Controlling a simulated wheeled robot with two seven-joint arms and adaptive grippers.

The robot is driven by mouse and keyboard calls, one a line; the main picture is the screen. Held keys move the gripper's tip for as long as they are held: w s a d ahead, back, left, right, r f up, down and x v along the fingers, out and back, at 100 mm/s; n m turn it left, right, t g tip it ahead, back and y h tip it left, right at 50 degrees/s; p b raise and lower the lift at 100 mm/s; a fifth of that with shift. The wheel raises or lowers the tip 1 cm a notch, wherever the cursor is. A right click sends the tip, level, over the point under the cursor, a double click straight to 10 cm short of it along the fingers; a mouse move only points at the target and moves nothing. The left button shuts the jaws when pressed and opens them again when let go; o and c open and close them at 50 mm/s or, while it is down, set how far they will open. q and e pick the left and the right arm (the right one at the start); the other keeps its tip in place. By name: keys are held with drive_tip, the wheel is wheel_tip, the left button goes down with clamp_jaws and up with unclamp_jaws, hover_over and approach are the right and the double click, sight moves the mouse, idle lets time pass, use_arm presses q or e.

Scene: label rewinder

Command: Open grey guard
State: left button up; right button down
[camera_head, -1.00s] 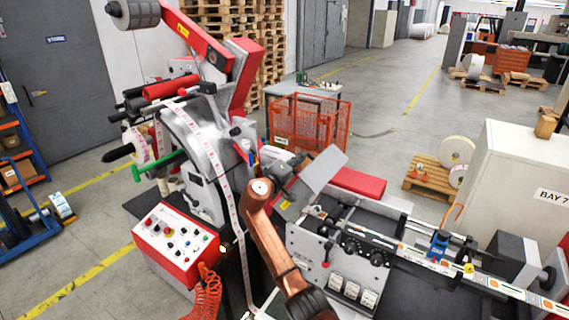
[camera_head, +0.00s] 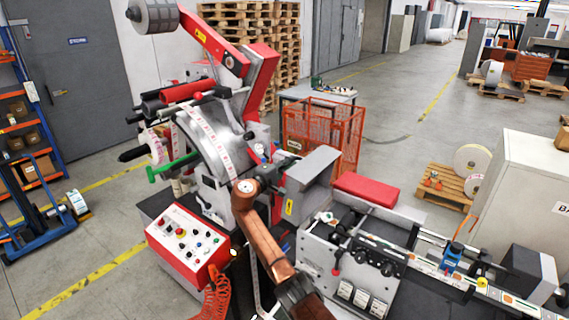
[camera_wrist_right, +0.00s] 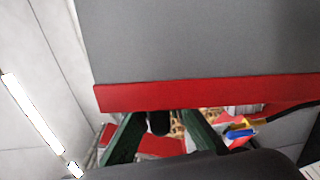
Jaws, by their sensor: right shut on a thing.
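The grey guard (camera_head: 313,166) is in the middle of the camera_head view, a bent grey plate above the machine bed. Its upper face lies about level and its front face hangs down. My right gripper (camera_head: 272,174), dark on a copper arm, is at the guard's left side, shut on it; the contact is mostly hidden. In the right wrist view a dark round part (camera_wrist_right: 159,122) sits between the two green fingers, below a grey panel with a red edge (camera_wrist_right: 200,94). I cannot tell which face that panel is. My left gripper is out of view.
A red control box (camera_head: 187,243) with buttons stands front left. The grey roller frame (camera_head: 212,150) rises behind my arm. A red block (camera_head: 366,188) lies right of the guard. An orange mesh cage (camera_head: 325,130) stands behind.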

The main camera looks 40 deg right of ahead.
drive_tip(key=c, duration=2)
unclamp_jaws()
drive_tip(key=v, duration=1.2)
drive_tip(key=v, duration=0.9)
drive_tip(key=shift+p, duration=0.35)
drive_tip(key=shift+c, duration=0.6)
